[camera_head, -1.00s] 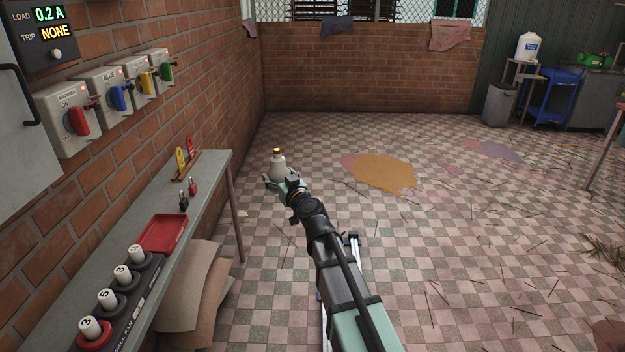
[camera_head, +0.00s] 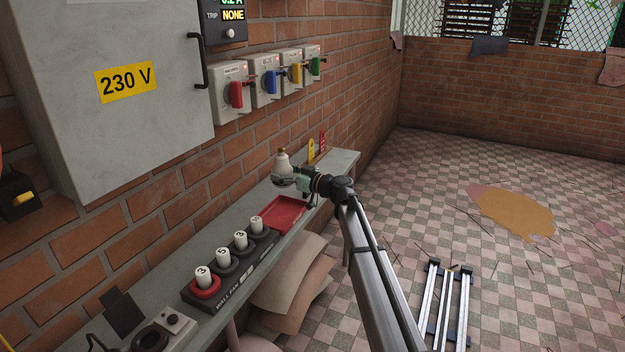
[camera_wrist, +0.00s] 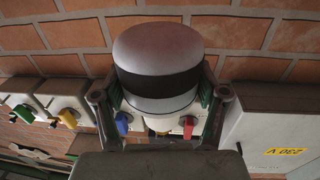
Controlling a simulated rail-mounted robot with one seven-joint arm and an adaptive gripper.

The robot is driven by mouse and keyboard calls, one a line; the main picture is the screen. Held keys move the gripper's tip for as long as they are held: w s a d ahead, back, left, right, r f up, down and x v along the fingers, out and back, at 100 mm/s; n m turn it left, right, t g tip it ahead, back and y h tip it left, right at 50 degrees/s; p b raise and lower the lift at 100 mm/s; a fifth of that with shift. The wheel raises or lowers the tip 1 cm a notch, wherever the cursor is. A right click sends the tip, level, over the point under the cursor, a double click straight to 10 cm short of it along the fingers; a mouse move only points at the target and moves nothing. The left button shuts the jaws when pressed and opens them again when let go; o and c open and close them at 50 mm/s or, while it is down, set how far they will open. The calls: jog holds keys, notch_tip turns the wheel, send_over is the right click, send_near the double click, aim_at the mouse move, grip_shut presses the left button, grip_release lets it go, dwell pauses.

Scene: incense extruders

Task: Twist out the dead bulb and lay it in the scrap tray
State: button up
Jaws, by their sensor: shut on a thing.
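A whitish bulb (camera_head: 283,161) with a brass-coloured cap pointing up is held in my gripper (camera_head: 290,181). In the wrist view the bulb (camera_wrist: 157,62) shows a dark band and sits between both fingers, which press on its sides. My gripper is shut on it. The red scrap tray (camera_head: 283,216) lies on the narrow bench, just below the gripper in the head view, and its visible floor looks empty. The bulb appears up past the tray's far end; its exact height over the bench is hard to tell.
Several numbered white plugs (camera_head: 240,240) stand in a black rack on the bench (camera_head: 222,190). Wall switches with coloured handles (camera_head: 270,82) and a grey 230 V cabinet (camera_head: 150,130) are close behind. Yellow and red tags (camera_head: 311,150) stand at the bench's far end.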

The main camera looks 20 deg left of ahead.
jog(key=shift+s+a+r+n+g, duration=0.4)
jog(key=shift+n+g, duration=0.2)
jog(key=shift+g, duration=0.2)
jog(key=shift+s+f, duration=0.25)
jog(key=shift+f, duration=0.05)
jog(key=shift+f+p, duration=0.8)
jog(key=shift+f, duration=4.85)
jog(key=o, duration=1.1)
